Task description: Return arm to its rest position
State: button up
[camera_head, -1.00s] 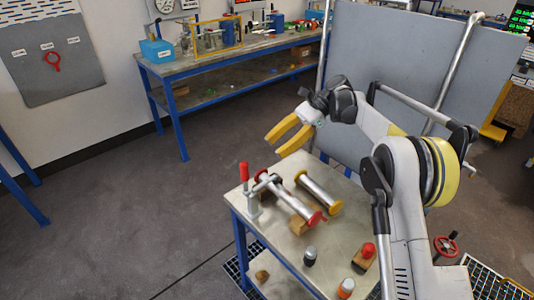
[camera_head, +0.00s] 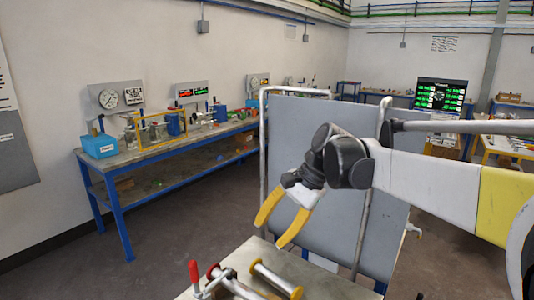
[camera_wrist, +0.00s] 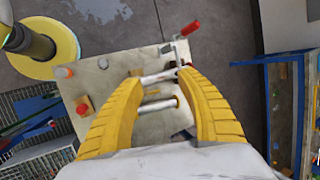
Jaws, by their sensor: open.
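My gripper (camera_head: 276,222) has yellow fingers spread apart with nothing between them. In the head view it hangs in the air above the near worktable (camera_head: 335,286), in front of the grey panel. My white and yellow arm reaches in from the right. In the wrist view the gripper (camera_wrist: 162,85) points down over the same table (camera_wrist: 110,66), with two metal flanged vessels showing between and beyond the fingers, well below them.
A red-handled clamp (camera_head: 195,280) stands at the table's left. A grey panel (camera_head: 305,150) in a tube frame rises close behind my gripper. A long blue workbench (camera_head: 165,150) with gauges and a blue box (camera_head: 99,146) runs along the wall. The floor between is clear.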

jog(key=s+d+f+n+t+h, duration=0.3)
jog(key=s+d+f, duration=0.1)
jog(key=s+d, duration=0.5)
jog(key=s+d+f+n+t+h, duration=0.3)
jog(key=s+d+n+t, duration=0.1)
jog(key=s+d, duration=0.5)
jog(key=shift+s+f, duration=0.4)
jog(key=shift+s, duration=0.8)
